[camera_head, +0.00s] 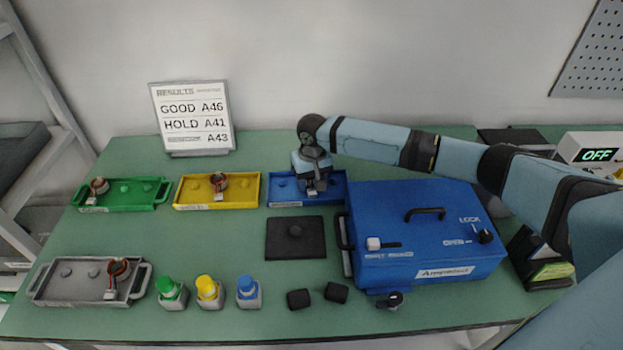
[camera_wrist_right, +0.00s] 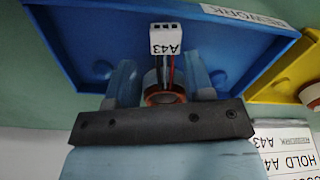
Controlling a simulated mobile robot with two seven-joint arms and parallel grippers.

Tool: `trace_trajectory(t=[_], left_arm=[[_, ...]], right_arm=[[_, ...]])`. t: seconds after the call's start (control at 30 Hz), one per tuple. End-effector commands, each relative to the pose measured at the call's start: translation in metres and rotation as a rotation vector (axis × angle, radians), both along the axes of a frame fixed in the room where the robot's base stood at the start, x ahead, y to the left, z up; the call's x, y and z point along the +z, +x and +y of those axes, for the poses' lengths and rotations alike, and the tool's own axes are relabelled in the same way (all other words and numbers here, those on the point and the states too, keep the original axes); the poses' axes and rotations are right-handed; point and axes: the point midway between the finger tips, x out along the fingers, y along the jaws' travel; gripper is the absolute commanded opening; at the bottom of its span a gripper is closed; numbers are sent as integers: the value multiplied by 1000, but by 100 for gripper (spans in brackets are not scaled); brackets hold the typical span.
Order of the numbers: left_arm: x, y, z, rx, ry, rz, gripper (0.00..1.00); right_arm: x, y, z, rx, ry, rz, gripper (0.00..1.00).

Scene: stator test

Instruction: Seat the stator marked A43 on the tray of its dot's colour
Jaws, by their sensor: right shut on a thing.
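The stator marked A43 (camera_wrist_right: 165,96) has a white connector reading A43 and coloured wires in the right wrist view. My right gripper (camera_wrist_right: 162,88) is shut on it. In the head view the right gripper (camera_head: 316,185) points down over the right half of the blue tray (camera_head: 288,203), with the white connector showing at its tips. The fingers hide most of the stator, and I cannot tell if it touches the tray floor or a peg. The blue tray (camera_wrist_right: 85,50) shows a label reading REWORK in the wrist view. My left gripper is not in view.
A green tray (camera_head: 108,207) and a yellow tray (camera_head: 187,206) each hold a stator; a grey tray (camera_head: 50,290) holds another. A results board (camera_head: 192,118) stands behind. A blue machine (camera_head: 430,235) stands right of a dark pad (camera_head: 296,238). Several capped bottles and dark blocks stand in front.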

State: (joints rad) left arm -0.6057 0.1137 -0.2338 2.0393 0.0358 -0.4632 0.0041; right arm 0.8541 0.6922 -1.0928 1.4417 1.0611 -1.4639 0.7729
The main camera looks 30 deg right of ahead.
Motion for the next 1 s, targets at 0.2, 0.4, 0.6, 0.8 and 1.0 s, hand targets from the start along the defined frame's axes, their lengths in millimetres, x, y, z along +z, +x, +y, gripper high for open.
trace_trajectory(t=[0.2, 0.4, 0.6, 0.8, 1.0], left_arm=[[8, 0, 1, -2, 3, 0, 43], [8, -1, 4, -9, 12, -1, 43], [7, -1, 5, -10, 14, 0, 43], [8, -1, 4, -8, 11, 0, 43], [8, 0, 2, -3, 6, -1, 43]], right_arm=[[-1, 0, 0, -1, 0, 2, 21], [-3, 0, 0, -1, 0, 0, 21], [-3, 0, 0, 0, 0, 0, 64], [-3, 0, 0, 0, 0, 0, 65], [-3, 0, 0, 0, 0, 0, 65]])
